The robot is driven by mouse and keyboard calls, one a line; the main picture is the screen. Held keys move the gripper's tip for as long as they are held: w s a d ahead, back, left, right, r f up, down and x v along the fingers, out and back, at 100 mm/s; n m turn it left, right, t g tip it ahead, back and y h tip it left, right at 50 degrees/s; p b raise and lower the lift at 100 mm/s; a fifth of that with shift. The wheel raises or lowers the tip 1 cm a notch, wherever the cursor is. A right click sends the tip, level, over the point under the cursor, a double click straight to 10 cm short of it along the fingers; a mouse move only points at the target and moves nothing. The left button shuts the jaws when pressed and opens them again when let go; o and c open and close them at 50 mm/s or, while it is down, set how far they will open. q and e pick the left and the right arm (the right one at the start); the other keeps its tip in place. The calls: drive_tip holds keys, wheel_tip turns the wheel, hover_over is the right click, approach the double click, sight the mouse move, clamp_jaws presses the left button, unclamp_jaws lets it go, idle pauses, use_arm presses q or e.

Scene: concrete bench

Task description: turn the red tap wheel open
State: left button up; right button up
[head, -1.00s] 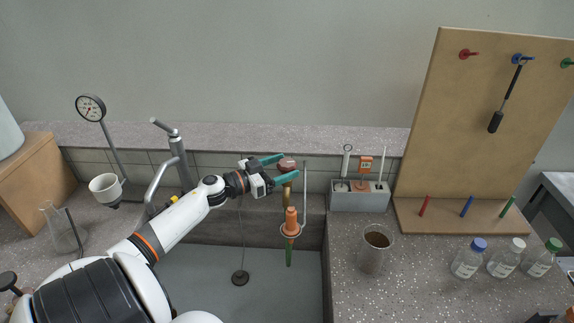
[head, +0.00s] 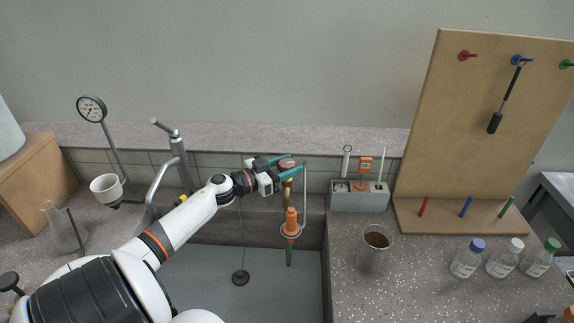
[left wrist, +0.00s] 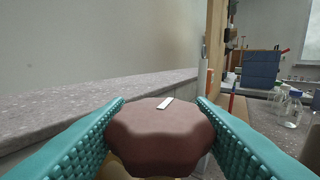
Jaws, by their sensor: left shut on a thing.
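The red tap wheel (head: 287,162) sits on top of a brass tap above the sink. In the left wrist view the wheel (left wrist: 160,135) is a dull red lobed knob with a white mark on its top, lying between the two teal fingers. My left gripper (head: 288,165) is shut on the wheel, one finger on each side of it. The brass tap body (head: 287,194) hangs below the wheel, with an orange cone (head: 291,222) under it. The wheel's underside is hidden.
A grey sink basin (head: 205,290) lies below the arm. A pegboard (head: 470,120), a grey holder (head: 358,200), a beaker (head: 375,250) and capped bottles (head: 467,260) stand to the right.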

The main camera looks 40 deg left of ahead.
use_arm(q)
drive_tip(key=n+y+p, duration=0.2)
drive_tip(key=y+p, duration=0.1)
drive_tip(key=n+y+p, duration=0.1)
drive_tip(key=p, duration=0.1)
drive_tip(key=shift+d+r+t+y, duration=0.1)
drive_tip(key=shift+r+t+y, duration=0.2)
drive_tip(key=shift+r, duration=0.05)
drive_tip(key=n+y+p, duration=0.1)
drive_tip(key=y, duration=0.2)
drive_tip(key=shift+f+n, duration=0.2)
drive_tip(key=shift+n, duration=0.2)
drive_tip(key=shift+f+n+y, duration=0.15)
drive_tip(key=shift+n+y, duration=0.65)
drive_tip(key=shift+y, duration=0.4)
drive_tip(key=shift+n+g+y+b, duration=0.8)
drive_tip(key=shift+n+g+y, duration=0.15)
drive_tip(key=shift+y, duration=0.45)
drive_tip(key=shift+n+y, duration=0.25)
drive_tip(key=shift+y, duration=0.05)
drive_tip(key=o, duration=0.9)
